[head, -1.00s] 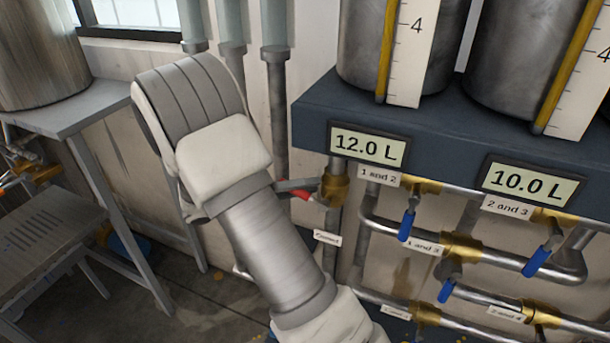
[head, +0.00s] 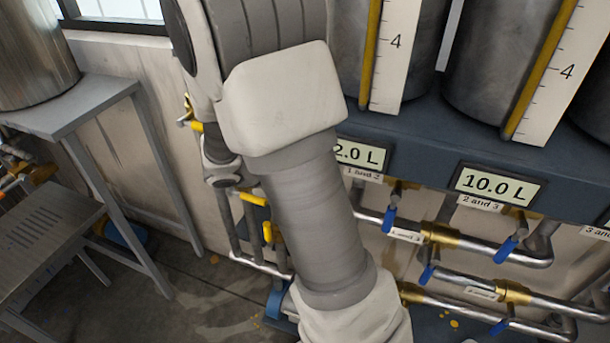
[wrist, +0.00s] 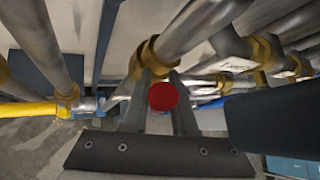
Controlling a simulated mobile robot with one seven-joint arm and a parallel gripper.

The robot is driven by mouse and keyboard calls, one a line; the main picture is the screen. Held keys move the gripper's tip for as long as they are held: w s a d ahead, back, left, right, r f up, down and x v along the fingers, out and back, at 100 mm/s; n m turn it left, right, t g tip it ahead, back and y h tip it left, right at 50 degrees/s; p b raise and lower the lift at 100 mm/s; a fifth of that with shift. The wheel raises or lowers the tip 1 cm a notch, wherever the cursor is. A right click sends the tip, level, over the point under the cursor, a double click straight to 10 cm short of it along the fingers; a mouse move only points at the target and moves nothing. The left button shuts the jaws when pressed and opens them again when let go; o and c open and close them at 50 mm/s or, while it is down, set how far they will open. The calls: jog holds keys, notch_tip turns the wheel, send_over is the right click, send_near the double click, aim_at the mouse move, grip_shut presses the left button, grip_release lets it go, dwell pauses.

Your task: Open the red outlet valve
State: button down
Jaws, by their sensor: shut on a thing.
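The red outlet valve handle (wrist: 163,96) shows end-on in the wrist view as a round red tip. My gripper (wrist: 160,82) is shut on it, with one grey finger on each side. The brass valve body (wrist: 146,58) on its steel pipe lies just beyond the fingers. In the head view my arm covers the red handle and my gripper, so how far the handle is turned cannot be told.
A tank bench with a 10.0 L display (head: 497,186) stands at right, above pipes with blue-handled valves (head: 506,249). Yellow handles (head: 254,199) show left of my arm. A grey table (head: 85,105) stands at left, with open floor beside it.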

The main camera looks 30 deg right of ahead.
jog(key=shift+s+d+r+y, duration=0.1)
jog(key=shift+s+d+y, duration=0.05)
jog(key=shift+y, duration=0.15)
dwell(0.4)
jog(key=c, duration=0.7)
grip_release()
jog(key=v, duration=1.7)
jog(key=shift+s+a, duration=0.2)
jog(key=shift+s, duration=0.05)
